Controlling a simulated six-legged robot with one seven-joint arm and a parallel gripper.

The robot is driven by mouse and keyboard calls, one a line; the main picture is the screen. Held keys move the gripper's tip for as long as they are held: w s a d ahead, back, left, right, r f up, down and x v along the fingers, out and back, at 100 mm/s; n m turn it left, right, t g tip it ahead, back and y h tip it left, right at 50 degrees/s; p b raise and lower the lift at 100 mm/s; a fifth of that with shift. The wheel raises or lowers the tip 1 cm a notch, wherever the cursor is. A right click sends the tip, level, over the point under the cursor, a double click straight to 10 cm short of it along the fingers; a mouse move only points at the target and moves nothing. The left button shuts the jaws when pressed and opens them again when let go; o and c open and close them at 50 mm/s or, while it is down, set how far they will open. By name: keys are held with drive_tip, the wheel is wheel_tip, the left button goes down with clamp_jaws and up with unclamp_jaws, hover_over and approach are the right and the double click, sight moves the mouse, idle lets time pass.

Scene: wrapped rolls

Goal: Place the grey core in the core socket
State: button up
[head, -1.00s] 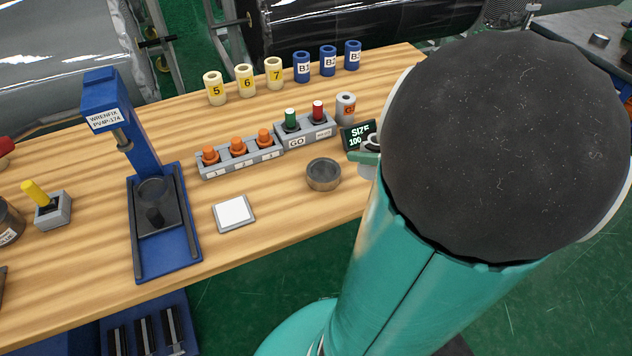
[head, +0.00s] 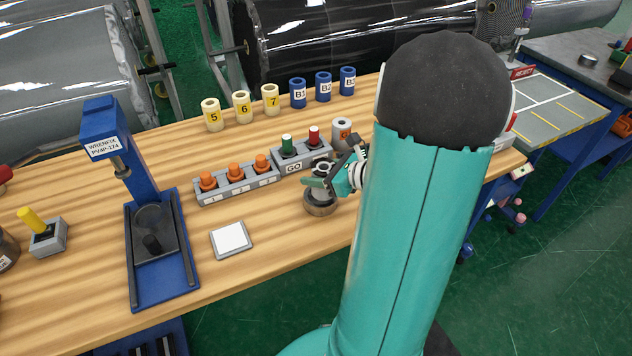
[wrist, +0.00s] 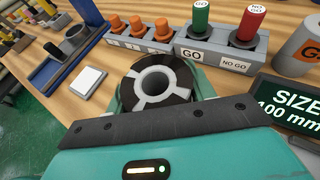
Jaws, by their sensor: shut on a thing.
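My gripper (head: 321,186) is directly over the round dark cup with a brownish rim (head: 321,210), which I take as the core socket. In the wrist view my teal fingers stand on both sides of a round piece, the grey core (wrist: 152,80), and are shut on it. Its pale grey hub has an open hole and pale wedges between black parts. In the head view the fingers mostly hide the core. The core looks upright and low over the cup, but I cannot tell whether it is inside it.
A grey cylinder with an orange label (head: 342,131) stands behind my gripper. The GO / NO GO block (head: 300,160) and the orange-knob block (head: 236,184) are close by. A white pad (head: 232,238) lies left. A size display (wrist: 290,105) stands close at right.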

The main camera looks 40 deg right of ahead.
drive_tip(key=shift+w+a+f, duration=0.15)
drive_tip(key=shift+w+f, duration=0.15)
drive_tip(key=shift+f, duration=0.05)
drive_tip(key=shift+w+f, duration=0.1)
drive_tip(key=shift+f, duration=1.45)
drive_tip(key=shift+f, duration=0.1)
drive_tip(key=o, duration=1)
drive_tip(key=shift+o, duration=0.4)
